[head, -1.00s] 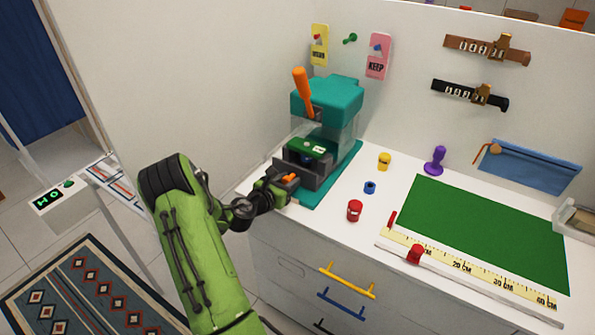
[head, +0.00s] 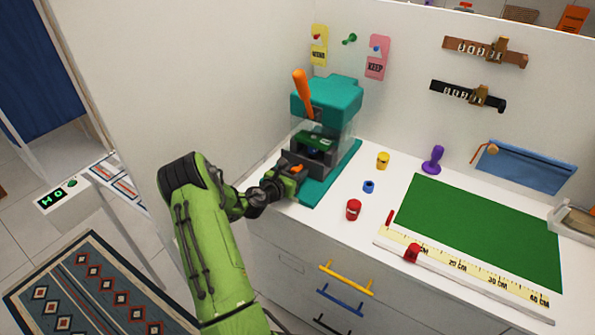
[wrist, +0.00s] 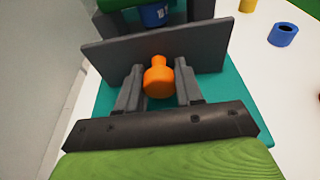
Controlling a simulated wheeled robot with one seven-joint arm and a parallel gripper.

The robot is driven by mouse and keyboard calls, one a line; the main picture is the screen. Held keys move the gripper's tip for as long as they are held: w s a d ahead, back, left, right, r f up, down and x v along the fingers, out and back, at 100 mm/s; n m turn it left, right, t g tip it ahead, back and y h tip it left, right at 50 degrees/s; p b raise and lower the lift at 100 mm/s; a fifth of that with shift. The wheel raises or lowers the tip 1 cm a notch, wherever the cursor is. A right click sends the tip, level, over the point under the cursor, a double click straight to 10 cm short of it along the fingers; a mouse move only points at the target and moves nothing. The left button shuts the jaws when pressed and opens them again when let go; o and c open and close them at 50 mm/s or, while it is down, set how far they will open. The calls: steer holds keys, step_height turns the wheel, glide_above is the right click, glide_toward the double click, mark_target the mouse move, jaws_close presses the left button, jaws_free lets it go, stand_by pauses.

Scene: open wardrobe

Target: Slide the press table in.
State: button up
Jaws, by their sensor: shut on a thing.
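The teal press (head: 328,98) with an upright orange lever (head: 303,92) stands on a teal base (head: 322,186) at the back left of the counter. Its dark grey press table (head: 309,161) sits low in the press, with a green piece (head: 315,141) above it. In the wrist view the table's grey front plate (wrist: 215,48) carries an orange knob (wrist: 158,80). My gripper (wrist: 158,88) has its two fingers on either side of this knob, shut on it. A blue thing (wrist: 154,15) shows behind the plate, partly hidden.
A yellow cylinder (head: 383,160), a blue ring-like piece (head: 369,187) and a red cylinder (head: 353,210) stand right of the press. A green mat (head: 480,240) and a ruler (head: 470,272) lie further right. A wall is close on the left.

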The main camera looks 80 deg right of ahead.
mark_target(303, 163)
steer(key=shift+r+p+x, duration=0.15)
steer(key=shift+p+x, duration=0.05)
steer(key=shift+x, duration=0.45)
steer(key=shift+r+p+x, duration=0.15)
steer(key=shift+x, duration=0.45)
steer(key=shift+d, duration=0.1)
steer(key=shift+r+x, duration=0.2)
steer(key=shift+x, duration=0.75)
steer(key=shift+r+x, duration=0.25)
steer(key=shift+x, duration=0.65)
steer(key=o, duration=1.1)
steer(key=shift+c, duration=0.2)
steer(key=shift+p+v, duration=1.1)
steer(key=shift+v, duration=2.9)
steer(key=shift+s, duration=0.1)
